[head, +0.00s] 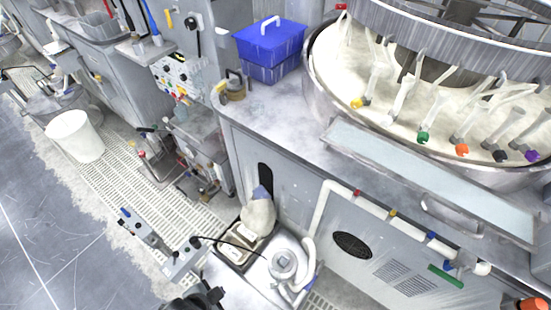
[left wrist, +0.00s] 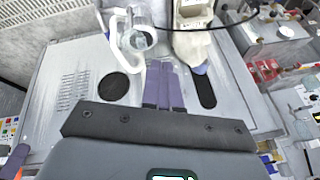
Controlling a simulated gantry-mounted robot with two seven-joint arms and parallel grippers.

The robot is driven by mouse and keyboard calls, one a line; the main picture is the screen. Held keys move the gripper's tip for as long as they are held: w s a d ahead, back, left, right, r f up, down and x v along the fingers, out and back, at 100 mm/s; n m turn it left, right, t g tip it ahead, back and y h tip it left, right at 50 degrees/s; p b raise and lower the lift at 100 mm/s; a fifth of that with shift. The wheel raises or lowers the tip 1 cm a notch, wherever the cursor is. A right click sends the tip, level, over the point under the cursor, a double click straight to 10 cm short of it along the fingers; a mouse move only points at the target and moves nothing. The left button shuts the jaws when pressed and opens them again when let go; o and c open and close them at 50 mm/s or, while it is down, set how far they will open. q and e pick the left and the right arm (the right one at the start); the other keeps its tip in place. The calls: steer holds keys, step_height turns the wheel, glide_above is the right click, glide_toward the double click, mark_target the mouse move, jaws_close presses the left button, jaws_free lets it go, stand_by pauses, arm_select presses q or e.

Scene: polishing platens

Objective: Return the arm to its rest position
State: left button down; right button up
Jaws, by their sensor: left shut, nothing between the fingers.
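My left gripper (left wrist: 166,68) shows in the left wrist view. Its two purple fingers lie side by side, shut, with nothing seen between them. Beyond the fingertips are a round clear-and-white fitting with a white pipe (left wrist: 138,38) and a pale bag-like piece with a bluish end (left wrist: 192,42). The fingers appear apart from both. In the head view the same pale piece (head: 258,216) and round fitting (head: 282,264) stand by the grey cabinet front. I cannot make out either gripper's fingers in the head view. The right gripper is not seen.
A blue lidded box (head: 270,48) stands on the grey bench, near a large round polishing machine (head: 325,75) with several coloured-tip nozzles. White pipework (head: 318,215) runs along the cabinet front. A white bucket (head: 75,136) stands at the left. Open floor (head: 60,220) lies at lower left.

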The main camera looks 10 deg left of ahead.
arm_select(q)
steer(key=s+a+r+n+p, duration=0.1)
steer(key=a+r+n+p, duration=0.1)
steer(key=r+p, duration=1.3)
steer(key=s+a+r+n+g+y+p, duration=0.1)
steer(key=r+n+p, duration=0.4)
steer(key=r+p, duration=0.9)
step_height(320, 180, up, 4)
steer(key=shift+a+r+p, duration=0.25)
steer(key=shift+a+p, duration=0.1)
steer(key=shift+p, duration=0.05)
steer(key=shift+s, duration=0.1)
